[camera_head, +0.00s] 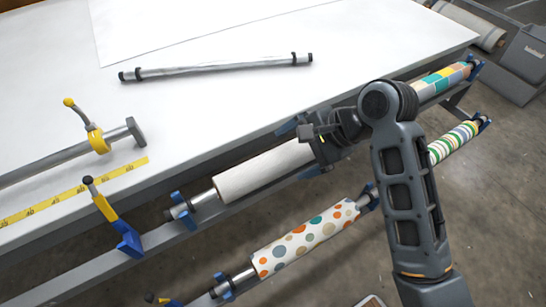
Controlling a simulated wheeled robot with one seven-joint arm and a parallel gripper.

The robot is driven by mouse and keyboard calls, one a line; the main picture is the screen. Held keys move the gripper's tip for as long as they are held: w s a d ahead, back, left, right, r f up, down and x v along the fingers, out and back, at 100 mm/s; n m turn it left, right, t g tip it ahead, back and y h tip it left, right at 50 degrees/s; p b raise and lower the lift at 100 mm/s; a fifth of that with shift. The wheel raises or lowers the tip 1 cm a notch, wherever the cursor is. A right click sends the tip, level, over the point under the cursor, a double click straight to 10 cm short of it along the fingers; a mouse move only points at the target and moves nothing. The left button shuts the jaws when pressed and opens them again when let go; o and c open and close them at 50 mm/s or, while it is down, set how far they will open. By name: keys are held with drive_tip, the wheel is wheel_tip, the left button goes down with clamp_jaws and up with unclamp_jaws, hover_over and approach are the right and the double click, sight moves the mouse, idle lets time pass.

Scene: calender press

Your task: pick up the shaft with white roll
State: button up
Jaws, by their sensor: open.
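The shaft with white roll (262,169) rests along the front side of the table. Its bare metal end (205,199) sits in a blue holder (181,209) at the left. Its right end is hidden behind my gripper and wrist. My gripper (308,134) is open and is at the right end of the white roll. I cannot tell whether its fingers touch the roll. My arm comes in from the lower right.
A polka-dot roll (305,238) hangs lower in front. A colored-block roll (445,80) and a striped roll (454,142) are at the right. A loose thin shaft (215,69) lies on the white table (250,100). A clamp with a yellow lever (98,140) stands at the left.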

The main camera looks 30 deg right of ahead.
sight(286, 157)
drive_tip(key=shift+p+x, duration=0.4)
drive_tip(key=shift+x, duration=3.1)
drive_tip(key=shift+s, duration=0.1)
drive_tip(key=c, duration=1.4)
drive_tip(key=shift+r, duration=0.1)
